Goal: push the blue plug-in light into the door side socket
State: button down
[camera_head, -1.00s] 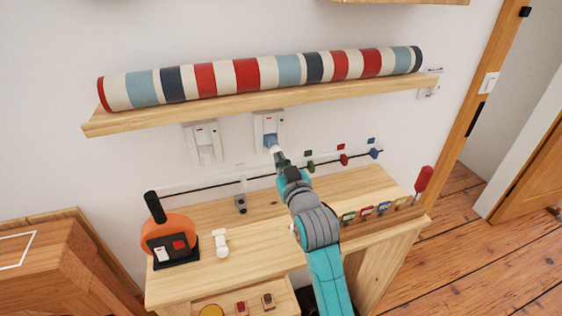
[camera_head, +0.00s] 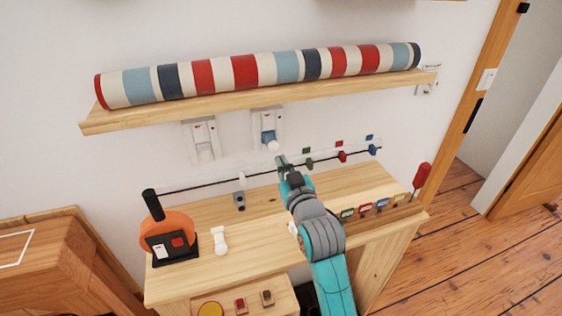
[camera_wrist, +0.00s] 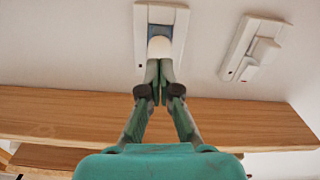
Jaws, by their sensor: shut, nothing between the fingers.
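The blue plug-in light (camera_head: 268,136), with a white rounded end, sits at the right one of two white wall sockets (camera_head: 266,118) under the shelf, the one nearer the door. In the wrist view the light (camera_wrist: 159,47) shows its white end toward me, with a little blue behind it, against the socket plate (camera_wrist: 183,22). I cannot tell if it is fully seated. My gripper (camera_head: 282,160) is shut and empty, just below and in front of the light, with a small gap in the head view. Its fingertips (camera_wrist: 160,68) line up with the light in the wrist view.
A shelf (camera_head: 110,120) carrying a striped roll (camera_head: 245,72) juts out above the sockets. The left socket (camera_head: 202,138) holds a white plug-in piece. Below is a wooden desk (camera_head: 270,225) with an orange device (camera_head: 168,238) and a white bulb-like piece (camera_head: 219,240).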

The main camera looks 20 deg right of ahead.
jog(key=s, duration=1.1)
jog(key=shift+s, duration=0.25)
jog(key=s+f+g, duration=0.1)
jog(key=s+f, duration=0.5)
jog(key=s, duration=0.3)
jog(key=s+f+m+g, duration=0.1)
jog(key=s+f, duration=0.5)
jog(key=s, duration=0.4)
jog(key=s+f, duration=0.6)
jog(key=s, duration=0.3)
jog(key=s+g, duration=0.1)
jog(key=s, duration=1)
jog(key=shift+s+r, duration=0.2)
jog(key=shift+s, duration=0.05)
jog(key=shift+w, duration=0.1)
